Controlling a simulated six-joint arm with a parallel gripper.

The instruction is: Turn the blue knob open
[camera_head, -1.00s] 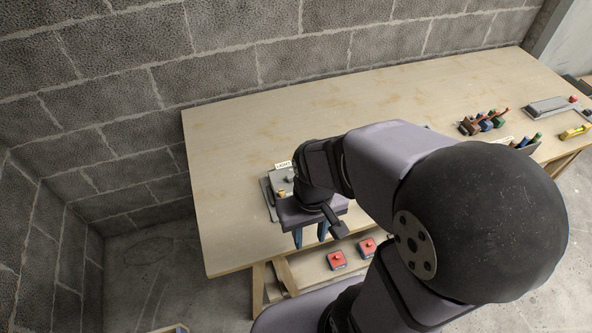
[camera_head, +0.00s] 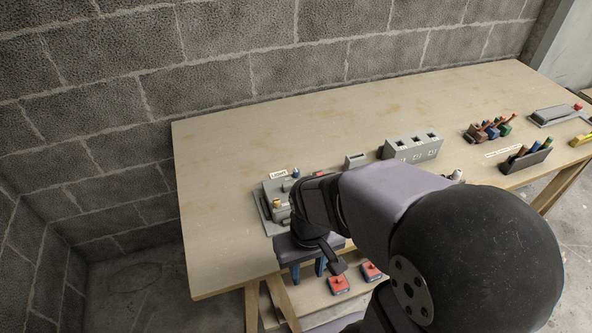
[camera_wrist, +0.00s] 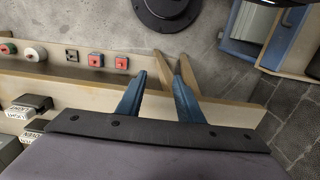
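A grey control panel labelled LIGHT (camera_head: 266,222) sits near the table's front left edge in the head view. A small blue knob (camera_head: 295,173) shows at its back, beside the label. A yellow knob (camera_head: 277,203) is nearer the front, and a red part (camera_head: 320,174) shows behind my wrist. My arm hides the panel's right side. My gripper (camera_head: 308,272) points down at the table's front edge, in front of the panel. Its blue fingers are apart with nothing held between them, as the wrist view (camera_wrist: 160,82) shows. It is clear of the blue knob.
A grey box with several square holes (camera_head: 412,148) stands right of the panel. Farther right are a dark holder with coloured handles (camera_head: 526,160) and a row of levers (camera_head: 488,131). The table's back left is clear.

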